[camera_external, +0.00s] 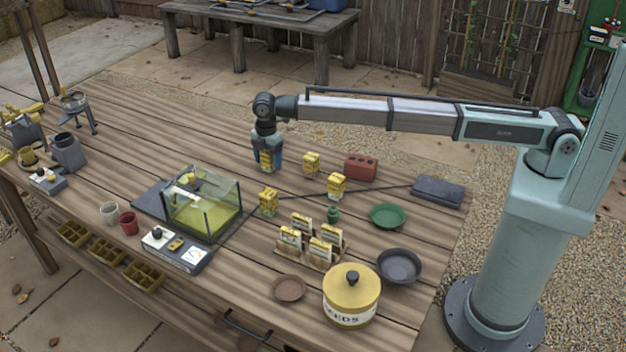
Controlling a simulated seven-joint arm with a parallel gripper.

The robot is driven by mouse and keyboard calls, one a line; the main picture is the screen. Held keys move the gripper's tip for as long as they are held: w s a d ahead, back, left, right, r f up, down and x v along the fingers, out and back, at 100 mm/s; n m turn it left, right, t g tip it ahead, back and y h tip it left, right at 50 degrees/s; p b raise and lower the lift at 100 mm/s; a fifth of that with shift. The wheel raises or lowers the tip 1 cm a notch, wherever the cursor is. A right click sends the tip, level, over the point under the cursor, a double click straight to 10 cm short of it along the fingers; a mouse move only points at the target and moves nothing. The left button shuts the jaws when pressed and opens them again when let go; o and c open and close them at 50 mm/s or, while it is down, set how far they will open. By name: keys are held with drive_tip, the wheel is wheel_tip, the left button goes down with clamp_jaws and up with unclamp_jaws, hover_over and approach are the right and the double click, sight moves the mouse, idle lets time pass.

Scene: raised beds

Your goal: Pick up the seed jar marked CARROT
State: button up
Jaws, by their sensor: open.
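Several small yellow seed jars with pale labels stand on the wooden table. One jar (311,162) is right of my gripper, another jar (337,187) is farther right and nearer the camera, and a third jar (268,202) stands beside the glass tank. The label words are too small to read, so I cannot tell which is marked CARROT. My gripper (267,167) points down at the far side of the table, its jaws open. Something yellow shows between its fingers; I cannot tell whether it is another jar standing there.
A glass tank (238,208) stands left of the jars. A red block (361,168), a green dish (388,216), a packet rack (311,257) and a yellow SEEDS tin (351,301) stand to the right and front.

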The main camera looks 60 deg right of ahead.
drive_tip(key=shift+f, duration=0.5)
drive_tip(key=c, duration=1.1)
